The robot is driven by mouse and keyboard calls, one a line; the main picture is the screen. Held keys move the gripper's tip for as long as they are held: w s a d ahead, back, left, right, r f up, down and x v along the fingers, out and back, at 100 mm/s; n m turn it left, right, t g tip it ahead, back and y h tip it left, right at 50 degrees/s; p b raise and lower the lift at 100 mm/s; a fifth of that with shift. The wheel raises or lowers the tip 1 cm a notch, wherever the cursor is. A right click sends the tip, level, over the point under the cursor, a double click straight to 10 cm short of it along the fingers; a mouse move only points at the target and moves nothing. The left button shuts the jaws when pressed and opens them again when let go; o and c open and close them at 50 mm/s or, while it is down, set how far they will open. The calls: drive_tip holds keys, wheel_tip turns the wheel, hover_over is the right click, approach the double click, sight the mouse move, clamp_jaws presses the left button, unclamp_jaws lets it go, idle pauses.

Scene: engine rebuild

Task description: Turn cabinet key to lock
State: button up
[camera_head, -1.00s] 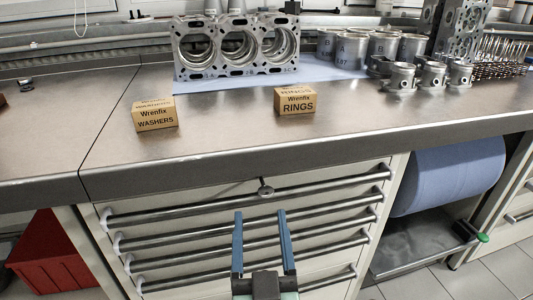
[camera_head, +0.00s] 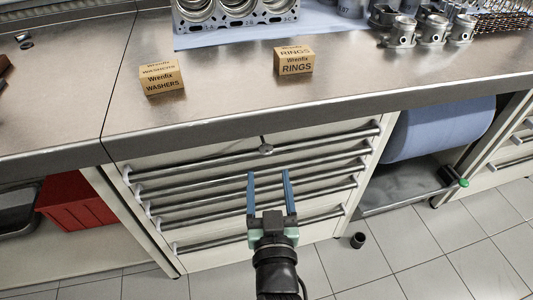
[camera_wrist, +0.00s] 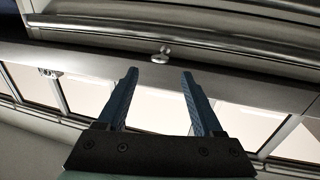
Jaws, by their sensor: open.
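The drawer cabinet (camera_head: 215,240) stands under the steel workbench. Its key (camera_head: 266,149) is a small round metal piece at the top middle of the cabinet front, just above the top drawer handle. It also shows in the wrist view (camera_wrist: 162,55), ahead of the fingertips. My gripper (camera_head: 269,174) has two blue fingers, spread apart with nothing between them. It is in front of the upper drawers, a little below the key in the picture, and apart from it. In the wrist view my gripper (camera_wrist: 159,75) points toward the key.
Long bar handles (camera_head: 250,184) run across the drawers. The bench edge (camera_head: 300,114) overhangs above the key. A washers box (camera_head: 162,79) and a rings box (camera_head: 295,61) sit on the bench. A blue paper roll (camera_head: 440,130) is at right, a red bin (camera_head: 75,202) at left.

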sight(266, 154)
drive_tip(key=w, duration=0.5)
drive_tip(key=w+b, duration=0.1)
drive_tip(key=w, duration=0.1)
drive_tip(key=shift+w+a, duration=0.15)
drive_tip(key=shift+a, duration=0.1)
drive_tip(key=shift+c, duration=0.3)
clamp_jaws()
